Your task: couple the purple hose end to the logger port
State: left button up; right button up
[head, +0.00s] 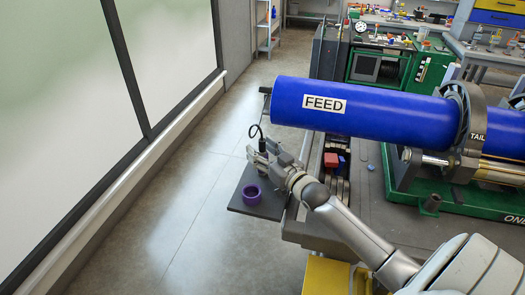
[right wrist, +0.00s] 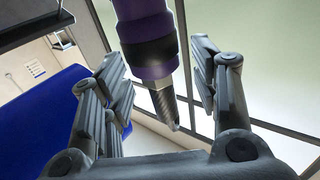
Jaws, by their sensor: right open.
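My right gripper (head: 266,155) is at the free left end of the blue pipe, above a dark plate, with its fingers open. In the right wrist view, the hose end (right wrist: 151,45) stands between the spread fingers of the gripper (right wrist: 160,65). I cannot make out the logger port. My left gripper is out of view.
A purple ring (head: 252,195) sits on the dark plate (head: 272,207) below my gripper. The blue FEED pipe (head: 375,109) runs right into the TAIL clamp (head: 470,120). A red block (head: 331,160) lies on the cart. Open floor is left of the plate.

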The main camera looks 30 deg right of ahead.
jog(key=shift+s+a+f, duration=0.1)
jog(key=shift+s+f, duration=0.1)
jog(key=shift+f, duration=0.5)
jog(key=shift+s+f, duration=0.1)
jog(key=shift+s, duration=0.15)
jog(key=s, duration=0.3)
jog(key=s+r, duration=0.1)
jog(key=s, duration=0.3)
jog(key=s+d, duration=0.1)
jog(key=s, duration=0.3)
jog(key=shift+r, duration=0.25)
jog(key=shift+a, duration=0.1)
jog(key=shift+s, duration=0.1)
